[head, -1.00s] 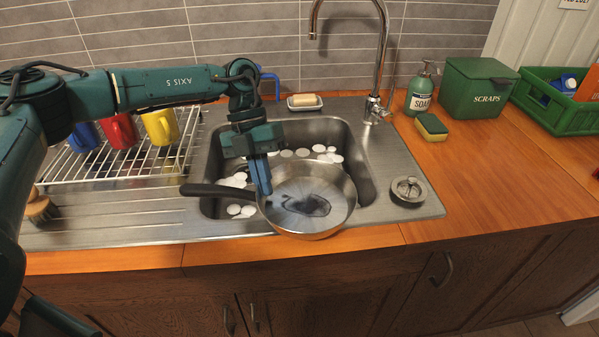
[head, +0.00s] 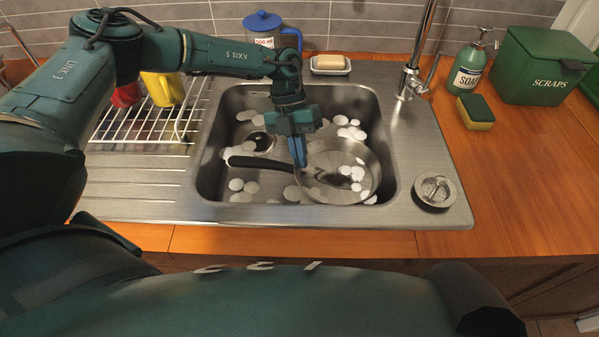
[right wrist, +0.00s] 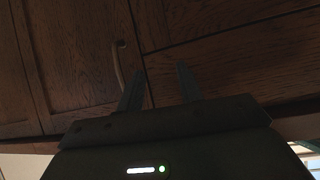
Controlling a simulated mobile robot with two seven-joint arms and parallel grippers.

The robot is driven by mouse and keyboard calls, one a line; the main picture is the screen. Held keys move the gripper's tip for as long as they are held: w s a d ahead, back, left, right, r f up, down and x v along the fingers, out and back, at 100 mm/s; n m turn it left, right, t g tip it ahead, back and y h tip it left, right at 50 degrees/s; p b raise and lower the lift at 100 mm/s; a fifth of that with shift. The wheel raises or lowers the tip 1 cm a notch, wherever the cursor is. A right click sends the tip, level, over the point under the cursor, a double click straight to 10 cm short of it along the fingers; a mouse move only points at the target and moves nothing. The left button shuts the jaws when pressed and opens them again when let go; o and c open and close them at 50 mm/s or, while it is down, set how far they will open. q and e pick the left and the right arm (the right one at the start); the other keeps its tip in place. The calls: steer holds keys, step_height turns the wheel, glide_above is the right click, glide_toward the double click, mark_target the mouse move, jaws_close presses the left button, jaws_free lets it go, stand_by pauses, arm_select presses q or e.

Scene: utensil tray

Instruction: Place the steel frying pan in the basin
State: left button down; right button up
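The steel frying pan (head: 362,189), with a dark handle (head: 256,162) pointing left, is inside the basin (head: 386,130) in the head view. White suds patches show within its outline. Whether it rests on the basin floor is hard to tell. My left gripper (head: 301,160) comes down from above, its blue fingers close together at the pan's left rim by the handle, and looks shut on it. The fingertips are partly hidden. My right gripper (right wrist: 159,88) shows in the right wrist view with its fingers apart and nothing between them, facing wooden cabinet doors (right wrist: 210,55).
A tall faucet (head: 413,75) stands behind the basin's right corner. A soap dish (head: 330,66) and a blue-lidded jug (head: 268,32) are behind. A drain strainer (head: 435,191), sponge (head: 475,112), soap bottle (head: 467,70) and scraps bin (head: 545,65) are right. A mug rack (head: 130,123) is left.

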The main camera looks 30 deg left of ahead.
arm_select(q)
steer(key=shift+w+f, duration=0.1)
steer(key=shift+f, duration=3.45)
steer(key=c, duration=2.1)
jaws_free()
steer(key=shift+f, duration=0.2)
steer(key=o, duration=0.4)
steer(key=shift+r, duration=0.2)
steer(key=b+v, duration=0.1)
steer(key=v, duration=1.1)
steer(key=shift+b, duration=0.3)
